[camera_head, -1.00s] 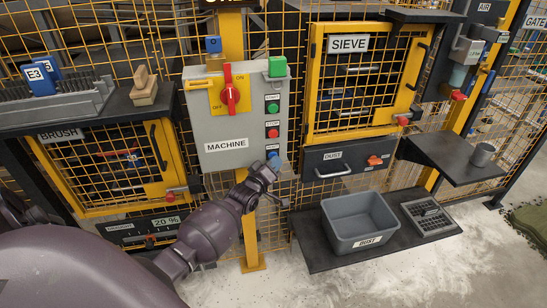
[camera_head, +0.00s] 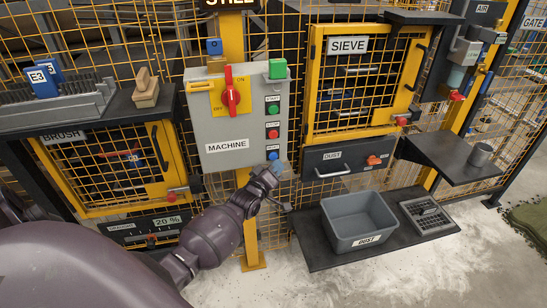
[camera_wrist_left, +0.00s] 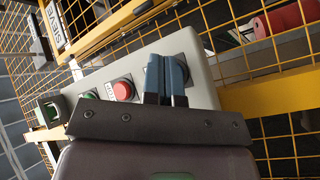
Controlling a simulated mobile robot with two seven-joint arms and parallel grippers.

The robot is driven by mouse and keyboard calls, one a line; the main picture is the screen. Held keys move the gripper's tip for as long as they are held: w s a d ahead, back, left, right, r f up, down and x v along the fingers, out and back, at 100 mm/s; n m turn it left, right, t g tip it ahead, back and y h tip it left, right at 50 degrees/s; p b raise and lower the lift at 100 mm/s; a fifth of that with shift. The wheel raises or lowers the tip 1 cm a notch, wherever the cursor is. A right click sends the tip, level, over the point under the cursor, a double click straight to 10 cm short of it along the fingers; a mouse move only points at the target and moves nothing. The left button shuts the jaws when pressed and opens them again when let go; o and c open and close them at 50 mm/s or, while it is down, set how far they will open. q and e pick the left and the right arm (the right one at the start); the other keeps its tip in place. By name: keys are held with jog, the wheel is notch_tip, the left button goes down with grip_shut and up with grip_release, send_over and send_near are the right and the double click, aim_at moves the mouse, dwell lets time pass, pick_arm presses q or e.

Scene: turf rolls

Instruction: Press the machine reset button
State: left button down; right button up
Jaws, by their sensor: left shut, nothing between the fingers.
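The grey machine panel (camera_head: 215,130) has a green button (camera_head: 273,108), a red button (camera_head: 273,133) and, lowest, a blue button (camera_head: 273,155) in a column on its right side. The small label by the blue button is too small to read surely. My left gripper (camera_head: 276,168) is shut and empty, with its tips just below and in front of the blue button; I cannot tell whether they touch it. In the left wrist view, the closed fingers (camera_wrist_left: 166,78) point at the panel beside the red button (camera_wrist_left: 123,90) and hide the blue one. My right gripper is not in view.
To the right are a dust drawer (camera_head: 320,160) and a grey bin (camera_head: 340,240) on a dark shelf. Yellow mesh surrounds the panel.

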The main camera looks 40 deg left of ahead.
pick_arm(q)
jog(key=s+d+p, duration=0.2)
jog(key=s+d, duration=0.1)
jog(key=shift+d, duration=0.35)
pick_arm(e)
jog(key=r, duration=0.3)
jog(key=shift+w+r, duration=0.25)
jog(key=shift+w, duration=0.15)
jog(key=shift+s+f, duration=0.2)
